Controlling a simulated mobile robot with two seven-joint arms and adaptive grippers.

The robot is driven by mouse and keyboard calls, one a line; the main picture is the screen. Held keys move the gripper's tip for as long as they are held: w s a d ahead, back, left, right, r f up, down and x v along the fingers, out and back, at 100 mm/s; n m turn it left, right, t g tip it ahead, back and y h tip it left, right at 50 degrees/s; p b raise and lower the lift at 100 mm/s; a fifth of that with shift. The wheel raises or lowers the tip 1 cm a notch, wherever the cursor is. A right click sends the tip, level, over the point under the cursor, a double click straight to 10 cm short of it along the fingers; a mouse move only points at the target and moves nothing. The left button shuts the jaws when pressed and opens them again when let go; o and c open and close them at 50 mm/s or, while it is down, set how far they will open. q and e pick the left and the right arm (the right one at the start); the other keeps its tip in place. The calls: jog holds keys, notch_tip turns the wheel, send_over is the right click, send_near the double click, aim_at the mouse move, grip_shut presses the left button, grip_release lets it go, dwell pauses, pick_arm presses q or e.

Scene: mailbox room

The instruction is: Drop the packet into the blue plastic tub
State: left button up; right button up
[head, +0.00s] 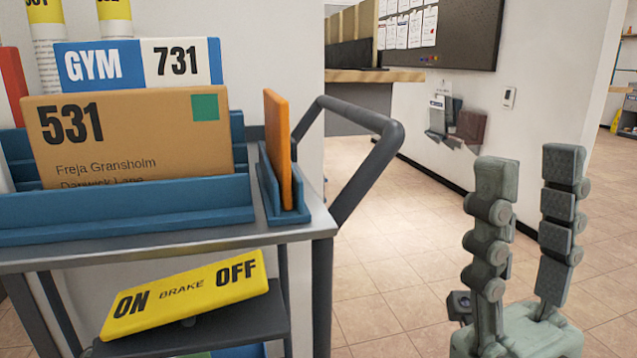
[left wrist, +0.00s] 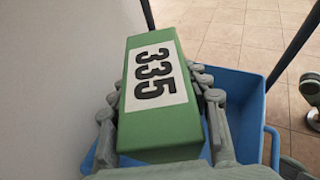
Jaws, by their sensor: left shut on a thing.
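In the left wrist view a green box-shaped packet (left wrist: 142,128) with a white label reading 335 is between the fingers of my left gripper (left wrist: 160,100), which is shut on it. Behind and beneath the packet in that view is the blue plastic tub (left wrist: 243,95); the packet and gripper hide much of its inside. I cannot tell how high the packet is above the tub. My right gripper (head: 533,235) is in the head view at the right, its two fingers apart with nothing between them. The left gripper and the tub are not in the head view.
A cart (head: 290,238) at the left carries blue holders with a brown 531 envelope (head: 135,135), a GYM 731 piece (head: 140,62) and an orange piece (head: 278,140). A yellow brake pedal (head: 185,295) sits lower on it. Tiled floor (head: 400,260) is clear to the right.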

pick_arm(q)
jog(key=shift+f+b, duration=0.3)
jog(key=shift+f, duration=0.3)
jog(key=o, duration=1.4)
jog(key=shift+o, duration=0.2)
notch_tip(320, 180, up, 10)
jog(key=shift+r, duration=0.1)
